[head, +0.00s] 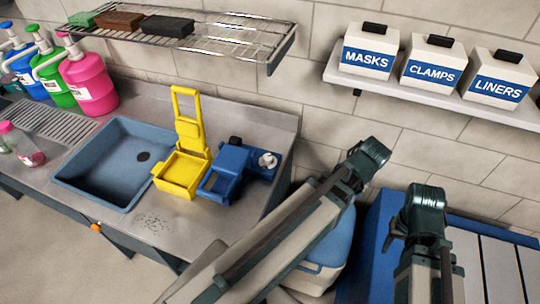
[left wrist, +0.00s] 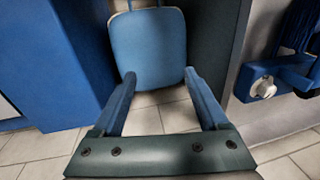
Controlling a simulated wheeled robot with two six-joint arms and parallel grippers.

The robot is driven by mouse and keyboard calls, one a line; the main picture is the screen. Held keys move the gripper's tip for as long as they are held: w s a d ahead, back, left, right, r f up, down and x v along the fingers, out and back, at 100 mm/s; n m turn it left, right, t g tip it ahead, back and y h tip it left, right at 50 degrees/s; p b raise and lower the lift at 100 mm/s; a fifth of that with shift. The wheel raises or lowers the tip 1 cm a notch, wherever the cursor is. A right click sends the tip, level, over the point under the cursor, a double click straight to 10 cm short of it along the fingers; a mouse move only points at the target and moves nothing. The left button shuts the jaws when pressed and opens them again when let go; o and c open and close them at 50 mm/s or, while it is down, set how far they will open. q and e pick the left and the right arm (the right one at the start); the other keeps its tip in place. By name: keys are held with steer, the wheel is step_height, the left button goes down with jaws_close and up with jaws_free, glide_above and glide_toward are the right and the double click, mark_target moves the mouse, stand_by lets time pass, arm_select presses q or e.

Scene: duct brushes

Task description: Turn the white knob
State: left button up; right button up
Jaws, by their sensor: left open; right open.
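The white knob (head: 267,160) sits on the right part of a blue fixture (head: 230,172) on the counter, right of the sink. In the left wrist view the white knob (left wrist: 263,88) shows at the right, on the blue fixture's side. My left arm reaches across the lower middle of the head view. My right gripper (head: 424,203), at the lower right, is open, touches nothing I can see, and is far from the knob.
A yellow fixture (head: 182,172) with a raised frame stands left of the blue one, beside the blue sink (head: 118,165). A blue-lidded bin (left wrist: 148,45) stands on the floor beside the counter. A wall shelf (head: 440,90) holds labelled boxes. A wire rack (head: 225,35) hangs above.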

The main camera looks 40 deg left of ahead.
arm_select(q)
steer(key=w+a+n+y, duration=0.1)
steer(key=w+a+n, duration=0.3)
steer(key=a+n, duration=0.55)
steer(key=n+g+y, duration=0.1)
steer(key=n, duration=0.7)
glide_toward(269, 156)
steer(key=f, duration=0.2)
steer(key=b+x, duration=0.4)
steer(key=x, duration=0.1)
steer(key=b+x, duration=0.2)
steer(key=b, duration=0.1)
steer(key=shift+s+a+f, duration=0.1)
steer(key=shift+s+a, duration=0.1)
steer(key=shift+a, duration=0.2)
steer(key=shift+c, duration=0.4)
jaws_close()
